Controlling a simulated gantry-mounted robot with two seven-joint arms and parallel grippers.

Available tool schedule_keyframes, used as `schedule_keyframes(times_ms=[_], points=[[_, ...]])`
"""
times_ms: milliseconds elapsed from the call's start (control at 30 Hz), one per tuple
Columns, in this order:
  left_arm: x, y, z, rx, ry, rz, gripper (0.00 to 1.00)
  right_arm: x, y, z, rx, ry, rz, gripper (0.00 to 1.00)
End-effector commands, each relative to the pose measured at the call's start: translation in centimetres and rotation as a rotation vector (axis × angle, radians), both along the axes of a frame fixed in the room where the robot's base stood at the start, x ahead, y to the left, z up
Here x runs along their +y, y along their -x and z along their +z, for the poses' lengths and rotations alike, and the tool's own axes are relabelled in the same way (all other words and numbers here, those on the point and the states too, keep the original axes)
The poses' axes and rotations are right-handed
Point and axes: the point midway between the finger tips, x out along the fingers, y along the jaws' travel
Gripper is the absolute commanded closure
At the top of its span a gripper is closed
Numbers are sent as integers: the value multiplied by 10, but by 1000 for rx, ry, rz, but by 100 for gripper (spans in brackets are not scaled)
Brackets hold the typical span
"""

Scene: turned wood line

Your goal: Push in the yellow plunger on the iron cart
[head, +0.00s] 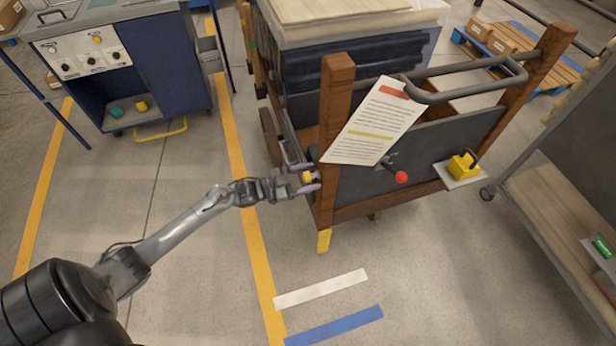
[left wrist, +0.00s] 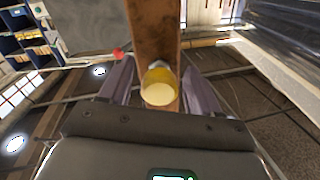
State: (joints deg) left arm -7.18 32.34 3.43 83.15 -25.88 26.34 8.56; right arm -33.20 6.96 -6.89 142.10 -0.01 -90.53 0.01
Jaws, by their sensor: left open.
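The yellow plunger (head: 307,178) is on the near left wooden post of the cart (head: 337,110). In the left wrist view the plunger (left wrist: 160,90) shows its round pale-yellow end toward the camera, in front of the brown post (left wrist: 152,30). My left gripper (head: 305,179) is open at the post, with its two purple-grey fingers on either side of the plunger. In the left wrist view a gap shows between the plunger and each finger. Whether anything touches the plunger's end I cannot tell. My right gripper is not in view.
A paper sheet (head: 374,122), a red ball knob (head: 401,177) and a yellow block with a dark handle (head: 463,166) are on the cart's front. A blue cabinet (head: 165,65) stands at the left, a shelf cart (head: 560,190) at the right. The floor in front is clear.

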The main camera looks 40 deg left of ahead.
Motion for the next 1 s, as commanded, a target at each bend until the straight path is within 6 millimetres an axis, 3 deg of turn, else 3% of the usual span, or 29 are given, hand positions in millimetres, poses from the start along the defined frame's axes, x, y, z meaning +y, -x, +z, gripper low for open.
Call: schedule_keyframes(times_ms=[167, 600, 1000], points=[[7, 13, 1, 2, -1, 0, 37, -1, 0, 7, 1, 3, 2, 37], [40, 76, 1, 3, -1, 0, 37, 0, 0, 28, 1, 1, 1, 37], [50, 94, 0, 1, 0, 0, 37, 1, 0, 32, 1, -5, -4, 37]])
